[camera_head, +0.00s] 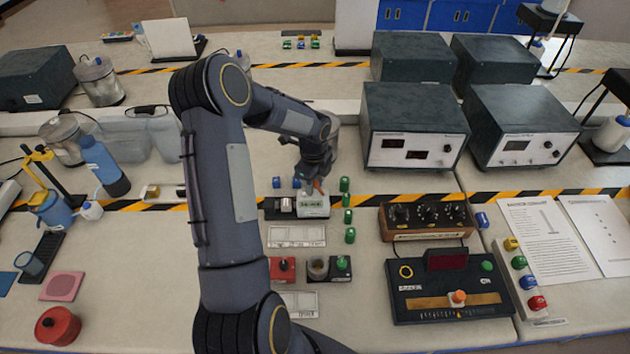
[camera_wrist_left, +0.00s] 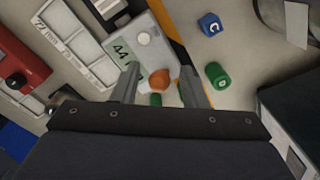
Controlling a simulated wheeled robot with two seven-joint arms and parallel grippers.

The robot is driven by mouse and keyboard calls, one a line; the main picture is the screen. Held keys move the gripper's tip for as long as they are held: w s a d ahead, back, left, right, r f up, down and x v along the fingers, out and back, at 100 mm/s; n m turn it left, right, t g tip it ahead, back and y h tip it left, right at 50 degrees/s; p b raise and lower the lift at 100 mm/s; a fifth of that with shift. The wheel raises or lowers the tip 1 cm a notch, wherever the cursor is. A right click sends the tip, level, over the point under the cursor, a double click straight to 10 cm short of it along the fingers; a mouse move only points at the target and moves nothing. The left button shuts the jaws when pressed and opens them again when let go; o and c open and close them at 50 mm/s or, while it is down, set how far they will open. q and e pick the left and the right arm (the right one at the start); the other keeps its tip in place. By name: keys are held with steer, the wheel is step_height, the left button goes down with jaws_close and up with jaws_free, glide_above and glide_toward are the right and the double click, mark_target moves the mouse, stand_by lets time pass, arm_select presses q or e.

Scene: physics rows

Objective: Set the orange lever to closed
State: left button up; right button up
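The orange lever (camera_wrist_left: 160,79) shows as a rounded orange knob beside a small pale box with a grey-green display (camera_wrist_left: 124,56) in the wrist view. In the head view its orange tip (camera_head: 318,187) is just above the pale box (camera_head: 313,205), mostly hidden by my gripper. My left gripper (camera_head: 315,176) points down over it. In the wrist view the two fingers of the left gripper (camera_wrist_left: 158,72) are apart, one on each side of the orange knob, with visible gaps. Whether the lever is at open or closed cannot be read. My right gripper is out of view.
Several green cylinders (camera_head: 345,201) stand close to the right of the box. A wooden-cased knob box (camera_head: 427,218) and a black console with an orange slider knob (camera_head: 458,297) are farther right. Large grey instruments (camera_head: 413,127) stand behind. A red button box (camera_head: 282,270) is in front.

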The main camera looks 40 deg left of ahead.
arm_select(q)
steer(key=shift+f, duration=0.4)
jaws_close()
